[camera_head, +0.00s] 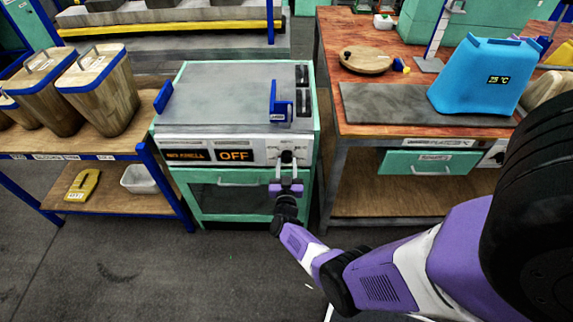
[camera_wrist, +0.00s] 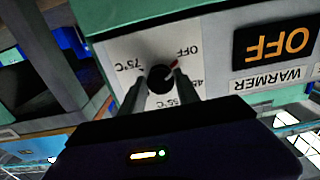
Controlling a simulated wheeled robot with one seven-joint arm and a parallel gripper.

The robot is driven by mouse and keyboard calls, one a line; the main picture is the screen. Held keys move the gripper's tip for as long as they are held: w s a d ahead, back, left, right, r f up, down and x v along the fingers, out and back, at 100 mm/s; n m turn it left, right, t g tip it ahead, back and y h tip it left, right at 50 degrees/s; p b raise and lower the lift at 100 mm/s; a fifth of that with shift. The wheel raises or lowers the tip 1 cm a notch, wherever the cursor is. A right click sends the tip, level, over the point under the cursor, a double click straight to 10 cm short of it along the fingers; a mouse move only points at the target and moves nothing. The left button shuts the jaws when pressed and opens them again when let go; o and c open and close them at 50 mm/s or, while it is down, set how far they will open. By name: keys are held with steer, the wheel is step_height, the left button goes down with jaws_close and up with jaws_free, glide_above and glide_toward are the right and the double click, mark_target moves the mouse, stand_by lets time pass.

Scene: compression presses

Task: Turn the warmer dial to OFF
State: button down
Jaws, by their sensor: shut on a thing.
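The warmer dial (camera_wrist: 160,78) is a round black knob on a white plate, seen upside down in the wrist view. Its red mark points up and right, toward the OFF label (camera_wrist: 187,50). Other labels around it include 75°C and 55°C. My gripper (camera_wrist: 161,85) has one finger on each side of the knob and is shut on it. In the head view my gripper (camera_head: 287,168) reaches the right end of the warmer's front panel, mostly hiding the dial. The display (camera_head: 234,155) reads OFF in orange.
The green warmer cabinet (camera_head: 240,199) has a handled door below the panel and a grey top with blue brackets. A wooden workbench (camera_head: 407,127) stands at right with a blue container (camera_head: 470,85). A shelf with wooden bins (camera_head: 97,85) stands at left. The floor in front is clear.

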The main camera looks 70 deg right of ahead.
steer(key=shift+f, duration=0.1)
stand_by(0.3)
steer(key=c, duration=0.9)
jaws_free()
steer(key=shift+p+v, duration=1.3)
steer(key=shift+v, duration=2.6)
